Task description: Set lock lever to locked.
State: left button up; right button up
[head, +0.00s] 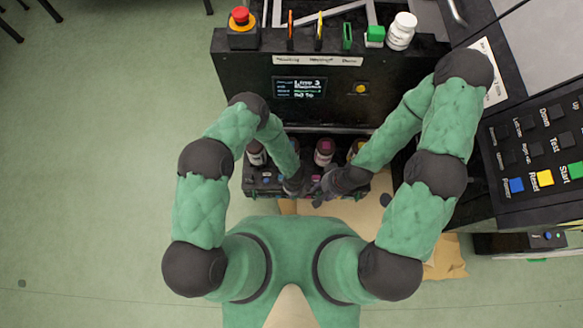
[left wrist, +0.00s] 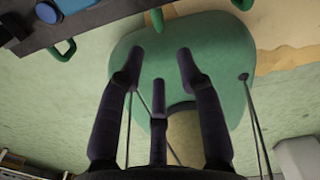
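The lock lever cannot be told apart with certainty in either view. In the left wrist view, small green hook-shaped handles (left wrist: 62,49) stick out along the edge of a dark unit, near a round blue button (left wrist: 47,12). My left gripper (left wrist: 158,78) has its fingers spread and nothing between them. In the head view the left gripper (head: 293,186) is small and dark at the front of the bottle rack (head: 250,187). My right gripper (head: 322,190) is just right of it, at the same rack front. Its fingers are too small and dark to read. The grippers hide part of the rack front.
Several ink bottles (head: 324,150) stand in the rack below a dark machine with a small lit display (head: 299,88). A red emergency button (head: 241,22) and a white bottle (head: 401,31) are on top. A button panel (head: 540,140) is at right.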

pick_arm(q)
notch_tip(320, 180, down, 11)
jog(key=b, duration=0.4)
jog(key=shift+r+b, duration=0.15)
jog(key=shift+b, duration=0.15)
grip_shut()
jog(key=shift+s, duration=0.15)
